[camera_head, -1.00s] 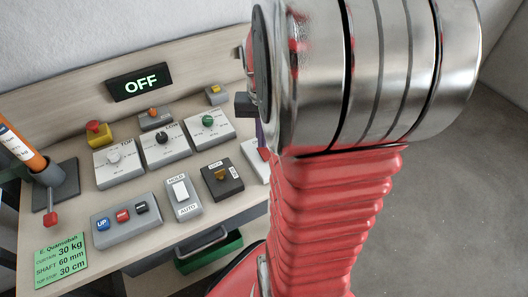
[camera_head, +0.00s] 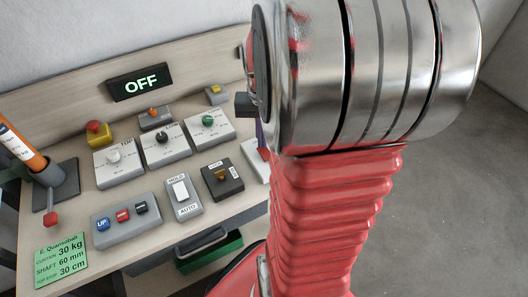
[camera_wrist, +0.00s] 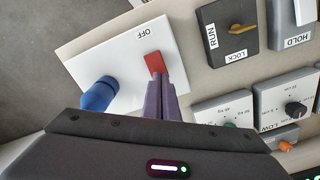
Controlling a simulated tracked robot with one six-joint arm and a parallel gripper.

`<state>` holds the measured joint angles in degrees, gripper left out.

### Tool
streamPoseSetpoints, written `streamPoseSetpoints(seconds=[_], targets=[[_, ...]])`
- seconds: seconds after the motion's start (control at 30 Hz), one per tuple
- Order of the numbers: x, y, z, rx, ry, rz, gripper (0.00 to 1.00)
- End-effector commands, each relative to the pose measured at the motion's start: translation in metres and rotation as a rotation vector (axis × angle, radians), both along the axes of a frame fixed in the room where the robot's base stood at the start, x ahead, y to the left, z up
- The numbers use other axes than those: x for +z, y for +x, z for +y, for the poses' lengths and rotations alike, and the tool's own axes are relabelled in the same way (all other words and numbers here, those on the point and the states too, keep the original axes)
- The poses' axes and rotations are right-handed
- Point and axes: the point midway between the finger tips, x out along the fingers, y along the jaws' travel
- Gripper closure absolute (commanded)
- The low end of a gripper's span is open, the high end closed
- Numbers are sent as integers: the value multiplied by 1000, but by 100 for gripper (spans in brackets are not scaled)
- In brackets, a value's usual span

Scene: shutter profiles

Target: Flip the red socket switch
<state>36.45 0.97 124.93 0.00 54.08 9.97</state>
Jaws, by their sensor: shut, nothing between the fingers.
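The red switch (camera_wrist: 153,62) stands on a white socket plate (camera_wrist: 120,52) marked OFF in the wrist view. A blue plug (camera_wrist: 98,94) sits in the same plate, to the left of the switch. My gripper (camera_wrist: 158,77) is shut, with its purple fingers together and nothing held. The fingertips are at the near end of the red switch and overlap it in the picture; I cannot tell if they touch. In the head view my arm hides most of the socket plate (camera_head: 254,158) and the switch.
A RUN/LOCK key switch (camera_wrist: 233,31) and a HOLD rocker (camera_wrist: 292,22) are right of the socket. Dial boxes, including one with a black knob (camera_wrist: 295,108), lie at lower right. The head view shows an OFF display (camera_head: 141,83) and a green drawer (camera_head: 209,253).

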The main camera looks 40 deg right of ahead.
Motion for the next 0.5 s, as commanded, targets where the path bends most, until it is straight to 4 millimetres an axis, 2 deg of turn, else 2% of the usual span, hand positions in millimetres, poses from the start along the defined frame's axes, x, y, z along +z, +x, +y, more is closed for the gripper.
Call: streamPoseSetpoints(seconds=[0.5], targets=[[-6, 0, 0, 0, 1, 1, 100]])
